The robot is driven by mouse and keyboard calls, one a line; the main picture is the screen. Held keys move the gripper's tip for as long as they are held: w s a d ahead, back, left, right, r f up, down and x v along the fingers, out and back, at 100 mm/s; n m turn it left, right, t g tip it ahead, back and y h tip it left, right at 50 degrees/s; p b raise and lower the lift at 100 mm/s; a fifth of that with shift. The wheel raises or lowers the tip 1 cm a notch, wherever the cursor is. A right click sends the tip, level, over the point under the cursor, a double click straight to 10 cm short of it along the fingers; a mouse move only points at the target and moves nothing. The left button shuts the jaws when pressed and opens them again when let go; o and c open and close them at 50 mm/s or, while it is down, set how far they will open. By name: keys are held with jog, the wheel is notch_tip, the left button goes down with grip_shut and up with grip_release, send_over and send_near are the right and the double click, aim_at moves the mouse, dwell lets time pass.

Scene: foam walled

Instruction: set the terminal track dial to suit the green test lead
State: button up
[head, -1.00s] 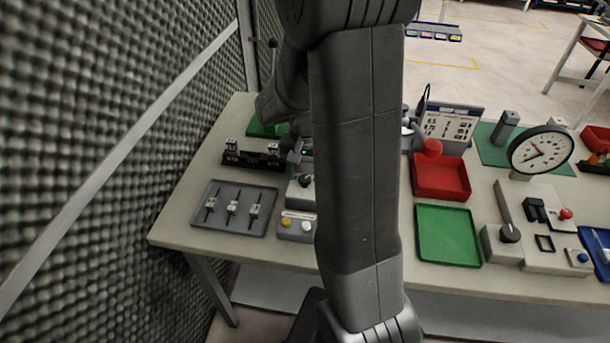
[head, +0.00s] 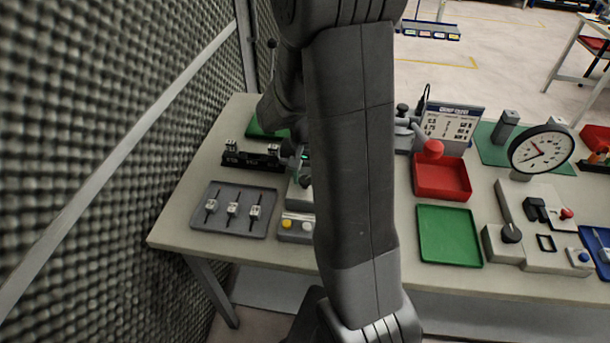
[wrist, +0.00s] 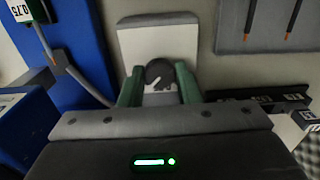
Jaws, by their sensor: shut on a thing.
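The dial (wrist: 159,72) is a dark round knob with a white pointer mark, set on a pale panel (wrist: 183,42). In the wrist view my gripper (wrist: 159,86) has its two green fingers on either side of the knob, shut on it. The pointer slants; the scale around it is too small or covered to read. In the head view the dial's grey box (head: 296,192) is partly hidden by my arm.
A grey tray (head: 205,222) with several white-labelled pieces lies left of the dial box, and a black rail (head: 240,161) stands behind it. A box with yellow and white buttons (head: 288,238) is in front. Blue blocks (wrist: 75,50) stand close to my gripper. Foam wall (head: 90,120) borders the left.

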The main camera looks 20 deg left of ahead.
aim_at(305, 179)
jog(key=n+b, duration=0.1)
jog(key=n, duration=0.3)
jog(key=shift+n, duration=0.3)
jog(key=shift+n+b, duration=0.45)
jog(key=shift+n, duration=1.75)
jog(key=o, duration=1)
notch_tip(305, 179, up, 14)
jog(key=shift+f, duration=0.1)
